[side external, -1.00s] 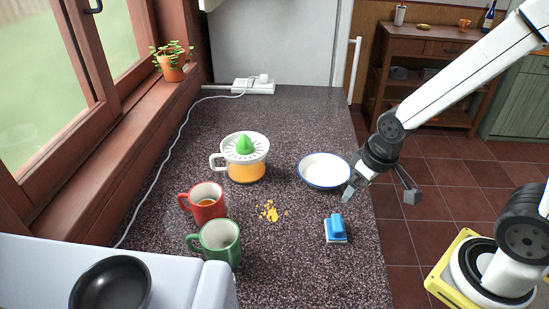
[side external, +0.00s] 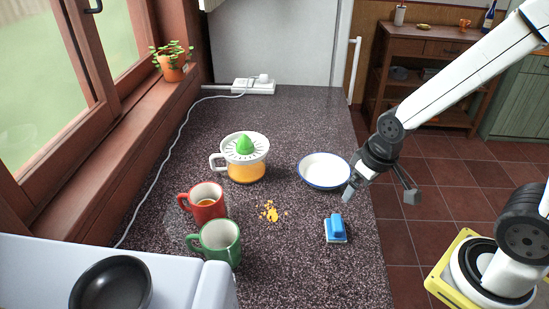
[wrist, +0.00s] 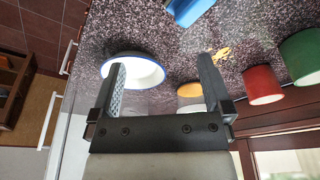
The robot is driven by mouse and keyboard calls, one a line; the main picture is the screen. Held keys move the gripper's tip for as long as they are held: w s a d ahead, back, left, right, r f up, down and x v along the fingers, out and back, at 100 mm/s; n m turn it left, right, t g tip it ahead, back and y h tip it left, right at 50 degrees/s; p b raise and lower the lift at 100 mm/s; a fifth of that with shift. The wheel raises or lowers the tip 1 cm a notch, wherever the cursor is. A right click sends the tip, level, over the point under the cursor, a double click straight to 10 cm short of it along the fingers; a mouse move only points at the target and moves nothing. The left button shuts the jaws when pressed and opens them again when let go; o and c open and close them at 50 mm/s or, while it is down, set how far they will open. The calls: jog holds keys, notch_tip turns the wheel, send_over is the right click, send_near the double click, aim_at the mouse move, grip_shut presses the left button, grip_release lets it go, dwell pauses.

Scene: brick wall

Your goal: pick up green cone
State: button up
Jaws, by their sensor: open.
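The green cone (side external: 244,144) is the pointed reamer on top of a white-and-orange juicer (side external: 246,172), which stands upright on the dark speckled counter. My gripper (side external: 378,193) is open and empty at the counter's right edge, to the right of the juicer and beside a white bowl. In the wrist view my gripper's two fingers (wrist: 160,85) are spread wide with nothing between them held. The juicer's orange part (wrist: 190,90) shows partly behind the right finger there; the cone itself cannot be made out in that view.
A white blue-rimmed bowl (side external: 325,170) stands between my gripper and the juicer. A red mug (side external: 206,210) and a green mug (side external: 220,242) stand front left. A blue-and-white brush or sponge (side external: 336,229) and orange crumbs (side external: 271,212) lie in front.

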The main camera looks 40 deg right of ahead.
dwell(0.3)
jog(key=shift+c, duration=0.7)
jog(key=n+t+y, duration=0.3)
jog(key=n+y, duration=0.9)
jog(key=n, duration=0.1)
send_near(244, 142)
notch_tip(244, 142, down, 2)
jog(key=w, duration=0.1)
jog(key=shift+w+a+f, duration=0.65)
jog(key=shift+a, duration=0.05)
